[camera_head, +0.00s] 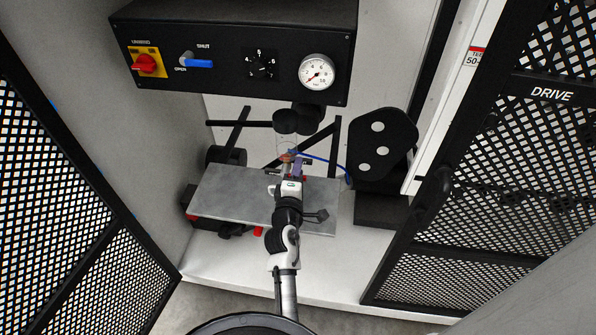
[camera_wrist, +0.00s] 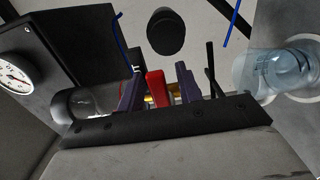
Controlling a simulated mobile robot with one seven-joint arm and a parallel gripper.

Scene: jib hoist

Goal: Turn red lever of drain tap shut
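The red lever (camera_wrist: 157,88) of the drain tap shows in the wrist view, with a bit of brass (camera_wrist: 147,99) beside its base. My gripper (camera_wrist: 161,88) is open, with one dark purple finger on each side of the lever. Visible gaps separate the lever from both fingers, the right gap being wider. The lever's lower end is hidden behind the dark gripper body. In the head view, my gripper (camera_head: 293,162) is above the grey plate, and a small red-orange patch (camera_head: 286,157) shows at its fingertips; the lever's angle cannot be told there.
A black panel (camera_head: 225,80) above carries a red switch (camera_head: 145,63), a blue lever (camera_head: 197,61) and a gauge (camera_head: 316,72). Clear bowls (camera_wrist: 285,68) flank the gripper in the wrist view. A blue hose (camera_head: 325,159) runs right. Mesh doors (camera_head: 480,200) stand either side.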

